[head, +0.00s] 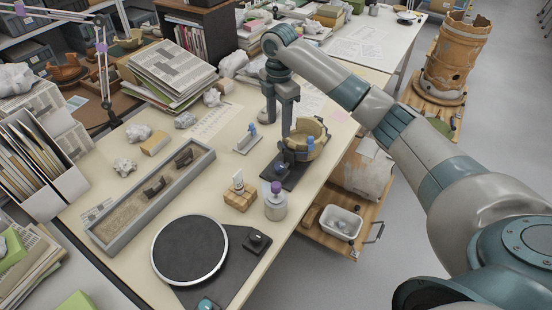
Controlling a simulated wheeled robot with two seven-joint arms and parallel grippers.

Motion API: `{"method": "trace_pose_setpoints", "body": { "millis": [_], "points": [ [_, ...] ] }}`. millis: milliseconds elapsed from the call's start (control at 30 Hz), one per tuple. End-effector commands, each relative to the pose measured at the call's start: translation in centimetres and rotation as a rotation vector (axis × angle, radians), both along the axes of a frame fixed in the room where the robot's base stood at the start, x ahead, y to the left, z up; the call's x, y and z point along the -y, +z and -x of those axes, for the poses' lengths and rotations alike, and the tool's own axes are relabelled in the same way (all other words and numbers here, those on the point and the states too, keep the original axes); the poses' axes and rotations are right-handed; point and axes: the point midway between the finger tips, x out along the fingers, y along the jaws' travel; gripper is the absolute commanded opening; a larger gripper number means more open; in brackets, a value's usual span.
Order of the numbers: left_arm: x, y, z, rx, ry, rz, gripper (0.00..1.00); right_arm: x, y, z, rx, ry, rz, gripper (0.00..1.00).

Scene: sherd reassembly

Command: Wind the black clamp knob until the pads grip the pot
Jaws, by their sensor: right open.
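An ochre pot (316,134) with an uneven rim sits in a dark clamp (283,172) near the table's right edge. Whether the pads touch the pot is too small to tell. My left gripper is out of view.
A purple-capped bottle (276,206) and a small wooden block (240,198) stand in front of the clamp. A black turntable (190,250) is nearer, and a long grey tray (118,233) lies left. Papers, books and wrapped lumps crowd the back.

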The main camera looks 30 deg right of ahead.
Motion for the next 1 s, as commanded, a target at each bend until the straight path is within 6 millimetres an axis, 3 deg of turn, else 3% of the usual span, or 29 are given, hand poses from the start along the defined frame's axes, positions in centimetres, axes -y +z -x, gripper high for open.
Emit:
{"method": "trace_pose_setpoints", "body": {
  "millis": [200,467,633,1000],
  "points": [
    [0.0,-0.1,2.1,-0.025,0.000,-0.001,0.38,0.0,-0.1,0.0,0.000,0.000,0.000,0.49],
    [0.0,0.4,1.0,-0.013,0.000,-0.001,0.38,-0.1,-1.3,0.0,-0.002,0.000,-0.001,0.49],
    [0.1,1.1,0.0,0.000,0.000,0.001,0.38,-0.1,-3.4,0.1,-0.004,0.000,-0.001,0.49],
    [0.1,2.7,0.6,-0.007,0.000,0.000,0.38,-0.1,-10.0,0.1,-0.004,-0.002,-0.001,0.49]
  ]
}}
